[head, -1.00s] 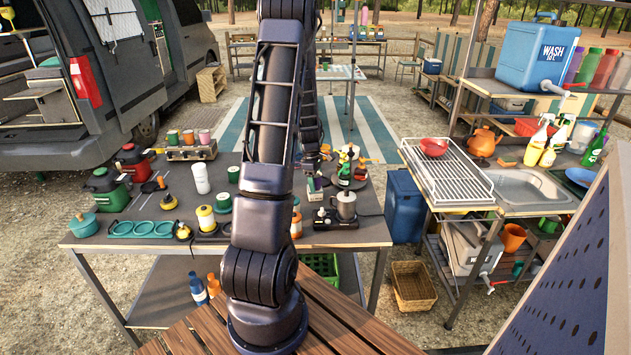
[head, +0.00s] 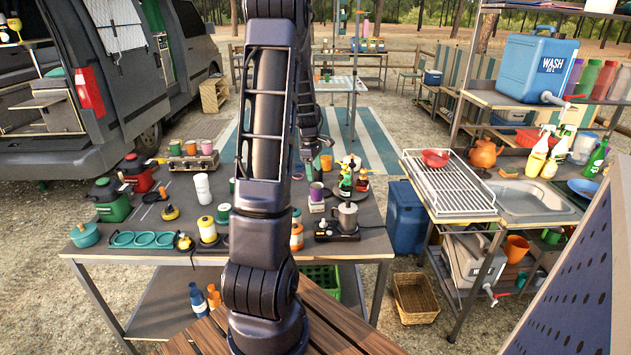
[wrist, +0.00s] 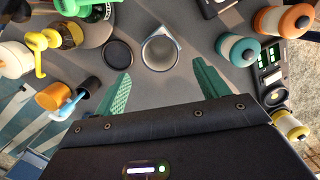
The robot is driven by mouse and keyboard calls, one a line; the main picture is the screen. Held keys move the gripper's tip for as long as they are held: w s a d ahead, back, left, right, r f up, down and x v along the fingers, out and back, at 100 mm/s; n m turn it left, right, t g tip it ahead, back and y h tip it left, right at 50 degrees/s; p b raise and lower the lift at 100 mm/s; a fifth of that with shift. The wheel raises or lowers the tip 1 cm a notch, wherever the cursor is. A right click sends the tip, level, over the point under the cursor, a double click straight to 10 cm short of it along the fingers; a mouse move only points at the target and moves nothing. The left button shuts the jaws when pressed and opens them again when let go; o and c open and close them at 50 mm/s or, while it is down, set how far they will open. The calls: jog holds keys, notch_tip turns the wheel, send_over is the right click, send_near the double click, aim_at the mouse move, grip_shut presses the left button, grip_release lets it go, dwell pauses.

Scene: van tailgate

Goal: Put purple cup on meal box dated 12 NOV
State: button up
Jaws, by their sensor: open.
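The purple cup (head: 317,190) is small in the head view, towards the back of the table, left of the bottle turntable. A small box with a pale label (head: 316,207) shows just under it in the picture. I cannot tell whether the cup rests on it or stands behind it, and no date is readable. In the wrist view an upright, empty cup with a silvery rim (wrist: 160,50), apparently the same one, is just beyond my fingertips. My gripper (wrist: 160,70) is open, its green fingers apart and holding nothing. In the head view my gripper (head: 312,172) is close above the cup, partly behind my arm.
A turntable with bottles (head: 348,182) and a metal pot (head: 347,217) on a hotplate stand to the right. Canisters (head: 296,238) are close on the left. In the wrist view a dark disc (wrist: 117,53) and an orange cup (wrist: 55,97) lie left of the silvery-rimmed cup.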

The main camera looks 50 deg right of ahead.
jog(key=shift+w+a+r, duration=0.15)
jog(key=shift+r, duration=0.95)
jog(key=w+a+r+m+t, duration=0.1)
jog(key=w+a+r, duration=0.1)
jog(key=a+r, duration=0.5)
jog(key=w+a+r+t+h, duration=0.1)
jog(key=w+a+r, duration=0.15)
jog(key=a, duration=0.75)
jog(key=w+a+r+m, duration=0.1)
jog(key=a+r, duration=0.4)
jog(key=a, duration=0.4)
jog(key=s+a+r+m+t, duration=0.1)
jog(key=s+a, duration=0.3)
jog(key=a, duration=0.3)
jog(key=s+a+r+m+t+y, duration=0.1)
jog(key=s+a+r, duration=0.1)
jog(key=s+a, duration=0.3)
jog(key=s+a+r+m+t, duration=0.1)
jog(key=s+a, duration=0.3)
jog(key=a, duration=0.6)
jog(key=shift+s+a+r+t+y, duration=0.2)
jog(key=shift+a+r+t+y, duration=0.15)
jog(key=shift+r+t, duration=0.1)
